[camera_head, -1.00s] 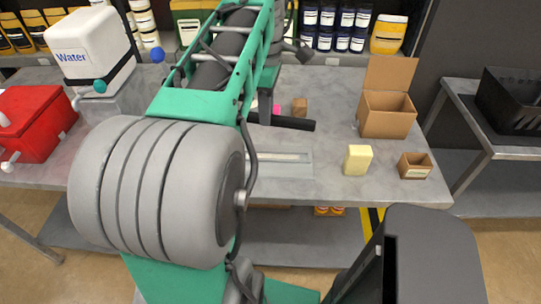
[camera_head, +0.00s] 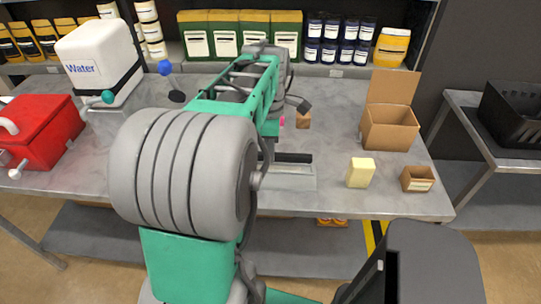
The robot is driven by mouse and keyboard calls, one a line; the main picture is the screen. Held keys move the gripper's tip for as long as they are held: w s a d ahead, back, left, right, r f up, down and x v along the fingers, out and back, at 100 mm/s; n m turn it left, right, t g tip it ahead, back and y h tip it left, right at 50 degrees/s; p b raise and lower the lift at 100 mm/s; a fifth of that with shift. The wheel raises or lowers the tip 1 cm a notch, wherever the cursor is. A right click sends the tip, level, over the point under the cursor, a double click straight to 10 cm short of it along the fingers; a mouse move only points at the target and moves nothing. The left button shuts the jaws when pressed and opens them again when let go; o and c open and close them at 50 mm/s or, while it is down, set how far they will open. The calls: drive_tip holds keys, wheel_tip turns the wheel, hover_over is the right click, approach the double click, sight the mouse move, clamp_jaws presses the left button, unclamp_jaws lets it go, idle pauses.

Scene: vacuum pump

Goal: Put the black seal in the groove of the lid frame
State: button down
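The black seal shows as a dark straight strip (camera_head: 297,157) along the far edge of the pale grey lid frame (camera_head: 294,182) on the table. I cannot tell whether the strip is down in the groove or just above it. My arm covers the left part of both the strip and the frame. My gripper's fingers are hidden behind my green and grey arm, so its hold on the seal does not show.
A yellow block (camera_head: 361,172) and a small brown box (camera_head: 417,179) stand right of the frame. An open carton (camera_head: 389,128) and a small brown block (camera_head: 303,119) are behind. A red cooler (camera_head: 40,135) and a water canister (camera_head: 98,58) stand left.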

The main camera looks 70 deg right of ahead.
sight(270, 168)
drive_tip(key=f, duration=0.1)
drive_tip(key=d+f, duration=0.1)
drive_tip(key=f, duration=0.2)
drive_tip(key=shift+w+d+f, duration=0.2)
drive_tip(key=shift+d+f, duration=0.2)
drive_tip(key=shift+f, duration=0.15)
drive_tip(key=shift+f, duration=0.1)
drive_tip(key=c, duration=1.3)
unclamp_jaws()
drive_tip(key=shift+c, duration=0.2)
